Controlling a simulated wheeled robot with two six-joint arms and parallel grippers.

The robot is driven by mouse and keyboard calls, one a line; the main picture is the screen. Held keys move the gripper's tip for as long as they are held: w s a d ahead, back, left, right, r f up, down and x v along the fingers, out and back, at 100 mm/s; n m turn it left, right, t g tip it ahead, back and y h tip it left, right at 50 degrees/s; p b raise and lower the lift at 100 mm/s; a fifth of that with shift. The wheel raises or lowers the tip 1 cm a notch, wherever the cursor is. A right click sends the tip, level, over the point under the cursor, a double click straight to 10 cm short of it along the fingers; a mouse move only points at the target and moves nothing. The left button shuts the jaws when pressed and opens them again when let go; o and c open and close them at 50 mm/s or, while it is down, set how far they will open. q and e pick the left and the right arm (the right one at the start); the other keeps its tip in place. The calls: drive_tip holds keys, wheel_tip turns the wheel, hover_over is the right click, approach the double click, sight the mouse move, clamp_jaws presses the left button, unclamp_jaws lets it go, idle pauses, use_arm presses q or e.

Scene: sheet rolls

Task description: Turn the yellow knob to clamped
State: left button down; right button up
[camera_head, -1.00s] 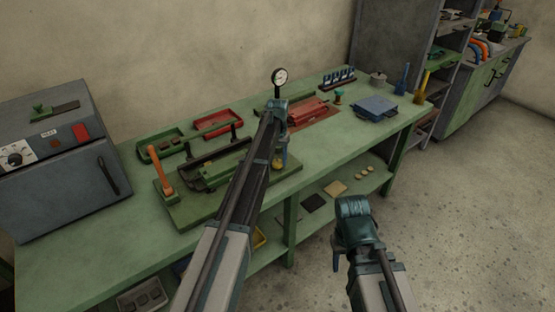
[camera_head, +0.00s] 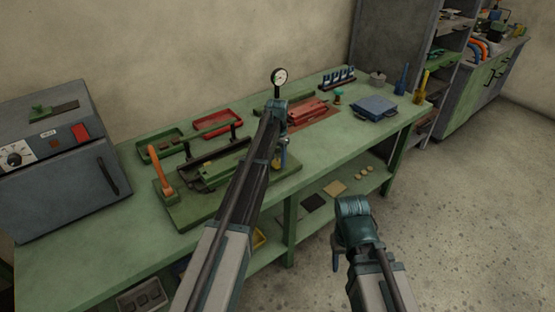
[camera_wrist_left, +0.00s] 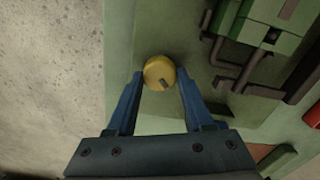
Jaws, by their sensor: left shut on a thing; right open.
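The yellow knob (camera_wrist_left: 159,72) is round, with a short dark mark that points to the lower right in the left wrist view. It sits by the near edge of the green fixture base (camera_head: 200,213) on the bench. My left gripper (camera_wrist_left: 160,76) has its two blue fingers on either side of the knob and is shut on it. In the head view my left gripper (camera_head: 282,160) reaches down at the right end of the fixture, and its arm hides part of the fixture. My right gripper (camera_head: 338,262) is open and empty, in front of the bench over the floor.
An orange lever (camera_head: 160,172) stands at the fixture's left end. Red and green trays, a dial gauge (camera_head: 279,77), a red block (camera_head: 308,110) and a blue box (camera_head: 375,107) are on the bench. A grey oven (camera_head: 60,165) stands at left. The bench's front left top is clear.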

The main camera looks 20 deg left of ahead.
sight(278, 161)
use_arm(q)
drive_tip(key=shift+c, duration=1.4)
unclamp_jaws()
wheel_tip(278, 161, up, 14)
drive_tip(key=p, duration=1.3)
drive_tip(key=shift+p, duration=0.4)
drive_tip(key=shift+f, duration=0.15)
